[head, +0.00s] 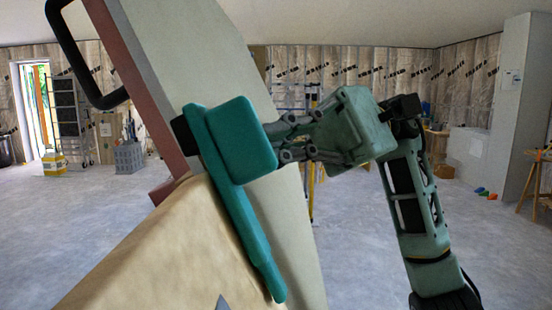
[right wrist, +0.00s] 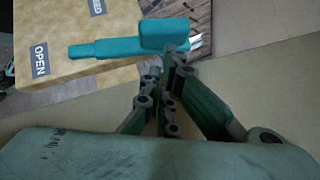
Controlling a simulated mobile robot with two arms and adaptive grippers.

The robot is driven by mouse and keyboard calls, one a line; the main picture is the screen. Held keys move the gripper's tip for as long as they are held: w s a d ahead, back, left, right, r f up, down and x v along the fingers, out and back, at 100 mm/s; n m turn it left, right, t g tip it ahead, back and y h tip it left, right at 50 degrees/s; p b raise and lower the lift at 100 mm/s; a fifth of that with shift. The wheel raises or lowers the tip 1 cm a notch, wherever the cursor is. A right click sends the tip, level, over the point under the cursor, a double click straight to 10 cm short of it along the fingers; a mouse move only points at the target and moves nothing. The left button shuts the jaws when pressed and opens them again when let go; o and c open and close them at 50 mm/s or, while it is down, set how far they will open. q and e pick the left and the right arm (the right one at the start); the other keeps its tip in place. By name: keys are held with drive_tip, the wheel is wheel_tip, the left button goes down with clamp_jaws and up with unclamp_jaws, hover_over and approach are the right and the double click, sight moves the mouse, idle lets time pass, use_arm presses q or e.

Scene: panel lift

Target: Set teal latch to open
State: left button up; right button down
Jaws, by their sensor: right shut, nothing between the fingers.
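The teal latch (head: 235,190) has a long bar and a thick block (head: 242,138) near its upper end. It is mounted at a tan board (head: 150,250). In the right wrist view, the bar (right wrist: 115,48) runs left from the block (right wrist: 163,33), and its free end points toward the OPEN label (right wrist: 40,60). Another label (right wrist: 97,6), partly cut off and ending in "ED", lies above the bar. My right gripper (head: 278,142) is shut and empty, its fingertips (right wrist: 176,58) at the block's right side; I cannot tell whether they touch.
A tall pale panel (head: 185,60) with a reddish edge and a black handle (head: 85,55) stands tilted behind the latch. The grey floor (head: 360,255) is open around it. A shelf rack, crate and ladder stand far back.

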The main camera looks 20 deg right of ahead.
drive_tip(key=shift+s+a+r, duration=0.15)
drive_tip(key=shift+s+r, duration=0.05)
drive_tip(key=shift+r, duration=0.1)
drive_tip(key=shift+a+r, duration=0.1)
idle(0.6)
